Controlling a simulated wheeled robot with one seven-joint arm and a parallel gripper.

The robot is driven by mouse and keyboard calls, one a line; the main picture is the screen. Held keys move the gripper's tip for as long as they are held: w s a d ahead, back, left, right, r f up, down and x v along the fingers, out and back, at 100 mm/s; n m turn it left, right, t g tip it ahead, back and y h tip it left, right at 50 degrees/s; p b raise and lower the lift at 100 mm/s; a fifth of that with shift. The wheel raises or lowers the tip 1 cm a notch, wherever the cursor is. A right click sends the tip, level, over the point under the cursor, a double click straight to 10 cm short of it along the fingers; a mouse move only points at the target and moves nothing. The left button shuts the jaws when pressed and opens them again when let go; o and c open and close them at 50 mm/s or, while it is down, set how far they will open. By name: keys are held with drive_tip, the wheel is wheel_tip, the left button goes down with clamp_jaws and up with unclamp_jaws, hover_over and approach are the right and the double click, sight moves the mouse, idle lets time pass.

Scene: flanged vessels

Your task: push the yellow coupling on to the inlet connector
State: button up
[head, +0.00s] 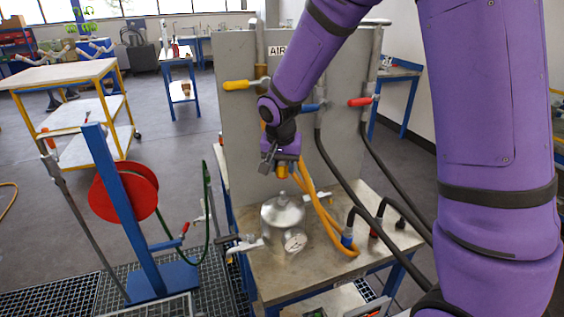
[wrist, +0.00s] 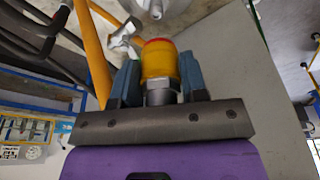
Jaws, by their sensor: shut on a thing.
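My gripper (head: 283,162) hangs in front of the grey panel, above the bench and the metal vessel (head: 272,222). It is shut on the yellow coupling (head: 283,172). In the wrist view the yellow coupling (wrist: 160,66) sits between the blue-grey fingers, with an orange-red ring at its far end and a metal collar at its near end. Beyond that end, a small metal fitting (wrist: 156,9) shows at the top edge, apparently apart from the coupling. I cannot tell whether it is the inlet connector. In the head view the coupling is above the vessel, clear of it.
A yellow hose (head: 325,228) loops down beside the vessel. Black hoses (head: 343,178) run from the panel to the bench (head: 345,270) at the right. A red reel (head: 124,190) on a blue post stands left.

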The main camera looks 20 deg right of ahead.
hover_over(283, 192)
drive_tip(key=shift+s+a+f, duration=0.1)
drive_tip(key=shift+f, duration=2.1)
drive_tip(key=shift+s+x, duration=0.15)
drive_tip(key=shift+x, duration=0.75)
drive_tip(key=shift+s+x, duration=0.2)
drive_tip(key=shift+x, duration=0.65)
drive_tip(key=o, duration=1.3)
drive_tip(key=shift+a+f, duration=0.1)
drive_tip(key=shift+a, duration=0.1)
